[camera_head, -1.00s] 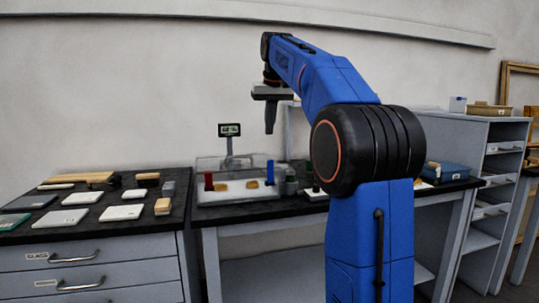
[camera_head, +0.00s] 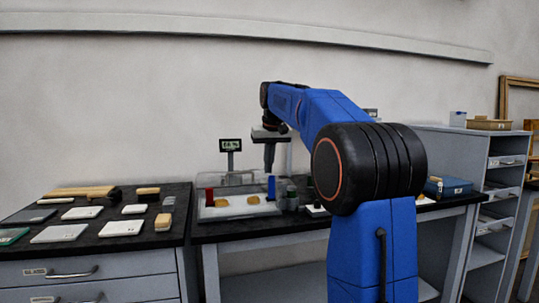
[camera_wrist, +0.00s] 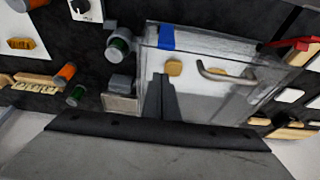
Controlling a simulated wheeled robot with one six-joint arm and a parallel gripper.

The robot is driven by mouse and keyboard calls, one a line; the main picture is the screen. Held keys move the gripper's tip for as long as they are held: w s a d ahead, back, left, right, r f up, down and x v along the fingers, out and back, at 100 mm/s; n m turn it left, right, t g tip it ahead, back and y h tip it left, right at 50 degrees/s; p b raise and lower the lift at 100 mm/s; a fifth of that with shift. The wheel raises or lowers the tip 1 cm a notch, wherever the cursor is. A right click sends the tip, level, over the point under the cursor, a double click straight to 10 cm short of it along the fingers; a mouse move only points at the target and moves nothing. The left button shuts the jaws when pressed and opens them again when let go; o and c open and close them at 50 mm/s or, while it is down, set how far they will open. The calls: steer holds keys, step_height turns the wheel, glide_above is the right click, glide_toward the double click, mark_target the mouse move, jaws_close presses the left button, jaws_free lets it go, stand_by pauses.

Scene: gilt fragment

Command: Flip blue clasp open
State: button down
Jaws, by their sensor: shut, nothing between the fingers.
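The clear display case (camera_head: 232,213) stands on the black worktop. Its blue clasp (camera_head: 271,188) is an upright blue strip at the right end; its red clasp (camera_head: 209,196) is at the left end. In the wrist view the blue clasp (camera_wrist: 166,37) lies beyond my fingertips and the red clasp (camera_wrist: 292,44) is at far right. My gripper (camera_head: 269,170) points down, shut and empty, just above the blue clasp in the head view. Its fingers (camera_wrist: 160,80) overlap the case edge in the wrist view; I cannot tell contact. Gilt pieces (camera_head: 253,200) lie inside the case.
A curved handle (camera_wrist: 225,76) rises from the case lid. Dark green-topped jars (camera_wrist: 118,46) stand close beside the case. A small display on a post (camera_head: 230,146) stands behind it.

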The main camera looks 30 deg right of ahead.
mark_target(272, 177)
steer(key=shift+s+a+f, duration=0.1)
steer(key=shift+s+f, duration=0.15)
steer(key=shift+f, duration=0.15)
steer(key=shift+s+a, duration=0.25)
steer(key=shift+s, duration=0.55)
steer(key=shift+s+a, duration=0.2)
steer(key=shift+s, duration=0.55)
steer(key=shift+s+r, duration=0.1)
steer(key=shift+s+a+f+t+h, duration=0.1)
steer(key=shift+s+a+t+h, duration=0.15)
steer(key=shift+s+t, duration=0.5)
steer(key=shift+s+a+f+t+h, duration=0.1)
steer(key=shift+s+a+t+h, duration=0.1)
steer(key=shift+s+t, duration=0.5)
steer(key=shift+s+a+f+t+h, duration=0.1)
steer(key=shift+s+a+t+h, duration=0.15)
steer(key=shift+s+t, duration=0.5)
steer(key=shift+w+d, duration=0.1)
steer(key=shift+w+d+f, duration=0.1)
steer(key=shift+w+d, duration=0.1)
steer(key=shift+w, duration=0.6)
